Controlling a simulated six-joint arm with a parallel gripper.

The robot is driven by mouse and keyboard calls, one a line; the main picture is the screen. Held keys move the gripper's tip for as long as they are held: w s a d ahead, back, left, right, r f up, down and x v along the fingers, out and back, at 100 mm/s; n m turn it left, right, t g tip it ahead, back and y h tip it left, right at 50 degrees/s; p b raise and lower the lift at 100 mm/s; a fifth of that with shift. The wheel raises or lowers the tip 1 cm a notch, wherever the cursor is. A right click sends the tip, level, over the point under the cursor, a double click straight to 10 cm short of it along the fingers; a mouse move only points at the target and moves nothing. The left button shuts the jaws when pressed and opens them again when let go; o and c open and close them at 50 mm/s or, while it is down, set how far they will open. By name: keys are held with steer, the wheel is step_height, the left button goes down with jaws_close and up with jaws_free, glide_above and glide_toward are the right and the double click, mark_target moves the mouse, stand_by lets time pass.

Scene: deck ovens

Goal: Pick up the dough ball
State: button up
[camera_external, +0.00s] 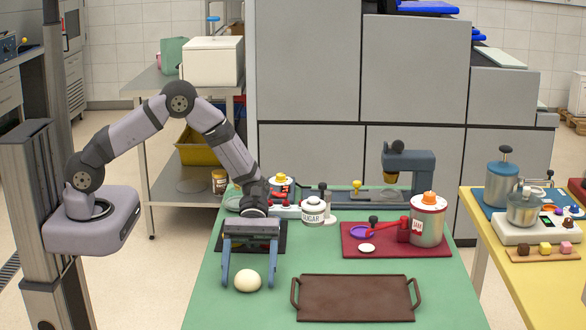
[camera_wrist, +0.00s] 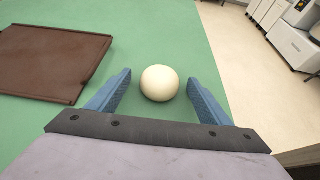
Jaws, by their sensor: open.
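The dough ball (camera_external: 247,280) is cream coloured and round. It rests on the green table near its front left edge. In the wrist view the dough ball (camera_wrist: 159,83) lies between and just ahead of the two blue fingers. My gripper (camera_external: 250,284) is open above the table, its fingers pointing down on either side of the ball. In the wrist view my gripper (camera_wrist: 157,84) shows a gap on both sides of the ball and holds nothing.
A brown tray (camera_external: 355,298) with handles lies right of the ball. Behind are a red mat (camera_external: 352,250) with a jam pot (camera_external: 428,220), a sugar pot (camera_external: 312,211) and a dark mat (camera_external: 276,247). A yellow table (camera_external: 548,288) stands at right. The table's left edge is close to the ball.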

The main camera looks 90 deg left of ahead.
steer(key=c, duration=1.1)
step_height(320, 180, up, 10)
steer(key=shift+b, duration=0.55)
steer(key=shift+d, duration=0.1)
